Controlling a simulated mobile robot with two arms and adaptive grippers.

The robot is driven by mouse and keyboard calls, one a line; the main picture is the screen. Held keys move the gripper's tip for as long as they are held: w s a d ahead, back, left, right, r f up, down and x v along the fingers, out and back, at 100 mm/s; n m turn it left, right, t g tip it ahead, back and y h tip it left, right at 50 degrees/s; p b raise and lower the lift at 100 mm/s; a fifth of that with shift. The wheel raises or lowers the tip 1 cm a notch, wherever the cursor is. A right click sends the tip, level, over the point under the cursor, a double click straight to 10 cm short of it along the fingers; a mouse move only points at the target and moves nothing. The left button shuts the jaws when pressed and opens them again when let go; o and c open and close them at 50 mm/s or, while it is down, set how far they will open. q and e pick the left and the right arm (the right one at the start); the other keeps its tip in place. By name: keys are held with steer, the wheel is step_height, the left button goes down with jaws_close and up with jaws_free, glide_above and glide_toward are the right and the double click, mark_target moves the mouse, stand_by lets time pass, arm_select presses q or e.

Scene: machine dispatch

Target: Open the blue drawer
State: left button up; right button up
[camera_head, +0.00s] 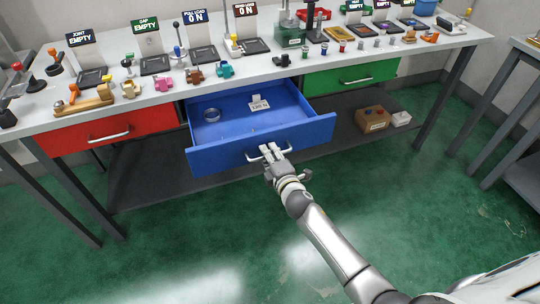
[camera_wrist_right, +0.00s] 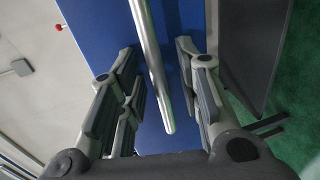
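The blue drawer (camera_head: 222,154) is pulled well out from under the workbench, and its inside shows. Its light metal handle (camera_head: 256,158) is on the front panel. My right gripper (camera_head: 270,152) is at this handle. In the right wrist view the handle bar (camera_wrist_right: 152,65) lies between the two fingers of my right gripper (camera_wrist_right: 155,90). The fingers stand apart with a gap on each side of the bar, so the gripper looks open around it. My left gripper is not in view.
A metallic ring (camera_head: 211,115) and a small white labelled item (camera_head: 259,103) lie in the drawer. A red drawer (camera_head: 118,128) and a green drawer (camera_head: 350,78) flank it, both shut. A brown box (camera_head: 371,119) stands on the lower shelf. Green floor in front is clear.

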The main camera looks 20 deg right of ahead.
steer(key=v, duration=1.2)
stand_by(0.4)
steer(key=s+d+f+m+g, duration=0.1)
steer(key=s+f+m+g, duration=0.45)
steer(key=f, duration=0.95)
steer(key=s+d+f+m+g, duration=0.1)
steer(key=s+f+m+g, duration=0.1)
steer(key=s+f, duration=0.9)
steer(key=s+f+m+g, duration=0.3)
steer(key=s+f, duration=0.7)
steer(key=s, duration=0.4)
steer(key=s+d+f+m+g, duration=0.1)
steer(key=s+f+m+g, duration=0.3)
steer(key=s+f, duration=0.6)
steer(key=s+m, duration=0.1)
steer(key=s, duration=0.2)
steer(key=shift+s+d+h, duration=0.3)
steer(key=shift+s, duration=0.1)
